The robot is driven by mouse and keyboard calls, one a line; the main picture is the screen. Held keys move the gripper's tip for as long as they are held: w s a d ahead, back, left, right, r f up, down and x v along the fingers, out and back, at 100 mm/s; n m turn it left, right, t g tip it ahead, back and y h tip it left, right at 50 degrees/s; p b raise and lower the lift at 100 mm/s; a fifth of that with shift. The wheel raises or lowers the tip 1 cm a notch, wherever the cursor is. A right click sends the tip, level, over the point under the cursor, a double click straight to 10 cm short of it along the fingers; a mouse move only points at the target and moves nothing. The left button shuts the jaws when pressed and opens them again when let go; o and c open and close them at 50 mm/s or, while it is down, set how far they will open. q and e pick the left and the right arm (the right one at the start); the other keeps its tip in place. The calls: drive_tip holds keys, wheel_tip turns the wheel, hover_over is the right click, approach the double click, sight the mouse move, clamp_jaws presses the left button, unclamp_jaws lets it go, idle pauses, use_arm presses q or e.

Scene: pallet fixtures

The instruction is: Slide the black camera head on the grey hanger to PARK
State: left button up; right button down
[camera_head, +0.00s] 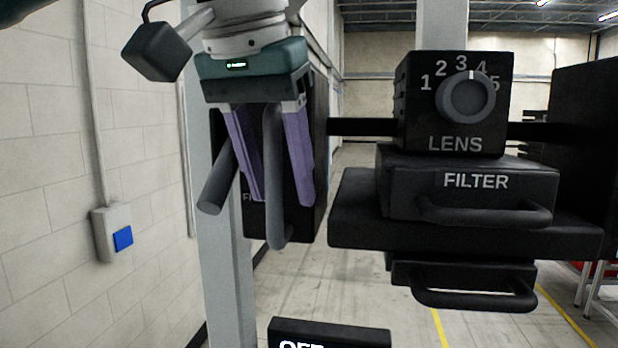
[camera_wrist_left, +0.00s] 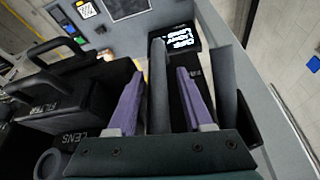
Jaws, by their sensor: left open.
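The black camera head (camera_head: 408,125) has a LENS dial and a FILTER drawer (camera_head: 400,190) with a handle. It sits on a dark horizontal rail (camera_head: 362,127), right of my left gripper in the head view. A light grey upright (camera_head: 443,25) shows behind it; I cannot tell if this is the hanger. No PARK mark is readable. My left gripper (camera_head: 282,200) is open, its purple fingers either side of a dark grey bar (camera_head: 276,225) in front of a black panel (camera_head: 309,222). In the left wrist view the bar (camera_wrist_left: 158,100) stands between the fingers. My right gripper is not in view.
A second grey bar (camera_head: 214,190) stands just left of the left finger. A grey post (camera_head: 228,290) stands behind it. A wall switch (camera_head: 122,238) is at left. A black panel (camera_head: 585,150) stands at far right.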

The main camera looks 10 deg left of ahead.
use_arm(q)
drive_tip(key=shift+w+f, duration=0.1)
drive_tip(key=shift+f, duration=0.15)
clamp_jaws()
idle(1.4)
